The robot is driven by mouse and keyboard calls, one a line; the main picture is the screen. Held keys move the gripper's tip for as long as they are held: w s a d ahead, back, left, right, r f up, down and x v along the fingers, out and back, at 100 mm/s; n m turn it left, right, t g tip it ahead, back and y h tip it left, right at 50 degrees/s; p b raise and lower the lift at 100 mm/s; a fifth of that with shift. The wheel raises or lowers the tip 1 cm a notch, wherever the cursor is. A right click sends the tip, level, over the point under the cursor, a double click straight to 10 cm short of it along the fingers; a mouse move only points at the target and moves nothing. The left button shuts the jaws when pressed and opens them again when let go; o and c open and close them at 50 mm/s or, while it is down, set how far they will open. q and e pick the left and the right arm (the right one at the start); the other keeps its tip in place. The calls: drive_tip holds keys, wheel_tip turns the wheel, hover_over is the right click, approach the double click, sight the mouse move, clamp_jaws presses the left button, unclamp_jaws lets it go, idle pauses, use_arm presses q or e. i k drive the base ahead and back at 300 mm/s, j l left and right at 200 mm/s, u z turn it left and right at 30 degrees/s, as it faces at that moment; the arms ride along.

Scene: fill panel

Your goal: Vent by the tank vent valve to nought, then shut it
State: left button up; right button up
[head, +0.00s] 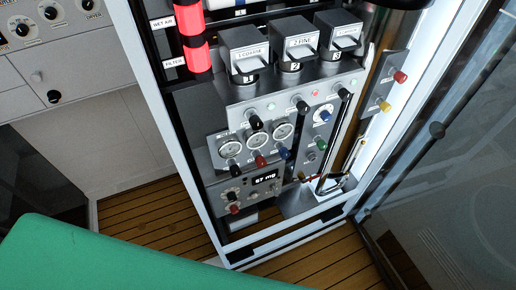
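A fill panel (292,95) stands in a white-framed cabinet, seen from above at a tilt. Three round gauges, left (230,149), middle (257,140) and right (283,131), sit in a row; their needles are too small to read. Below them are a red knob (260,160) and a blue knob (284,153). A lower box has a lit display (265,178) that seems to read "67 mg", and a red knob (234,209). Several black knobs, one here (303,107), line the upper row. I cannot tell which control is the tank vent valve. Neither gripper is in view.
Three labelled dark-fronted units, one here (298,45), top the panel. A side plate carries a red knob (400,77) and a yellow knob (384,106). Red lit cylinders (190,20) hang left. A green surface (90,262) fills the lower left; a glass door (450,160) stands right.

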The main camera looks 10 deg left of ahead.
sight(260, 162)
drive_tip(key=i+l, duration=0.35)
drive_tip(key=i+l+u, duration=0.35)
drive_tip(key=l, duration=0.25)
drive_tip(key=i+l+u, duration=0.15)
drive_tip(key=l, duration=0.15)
drive_tip(key=i+l+u, duration=0.2)
drive_tip(key=l, duration=0.15)
drive_tip(key=k, duration=0.05)
